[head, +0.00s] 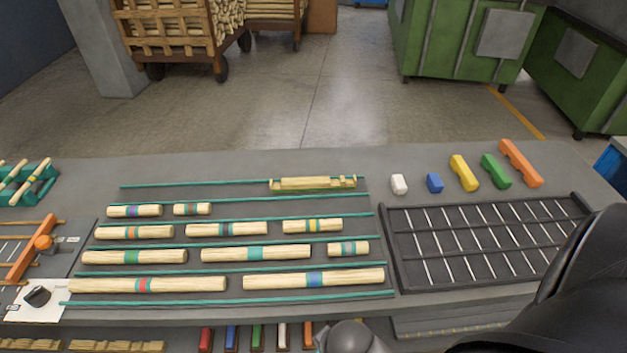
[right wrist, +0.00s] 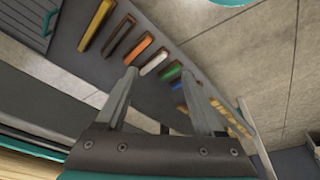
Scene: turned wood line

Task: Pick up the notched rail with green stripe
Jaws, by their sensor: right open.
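A blurred yellowish notched row (right wrist: 232,119) shows beyond the right finger in the right wrist view. My right gripper (right wrist: 159,76) is open with nothing between its fingers. My left gripper is not in view.
Striped dowels (head: 256,254) lie in rows between green strips. A black slotted rack (head: 386,250) stands at right, with coloured blocks (head: 463,173) behind it. Coloured bars (head: 257,337) line a lower level below the worktop edge. My dark arm covers the lower right.

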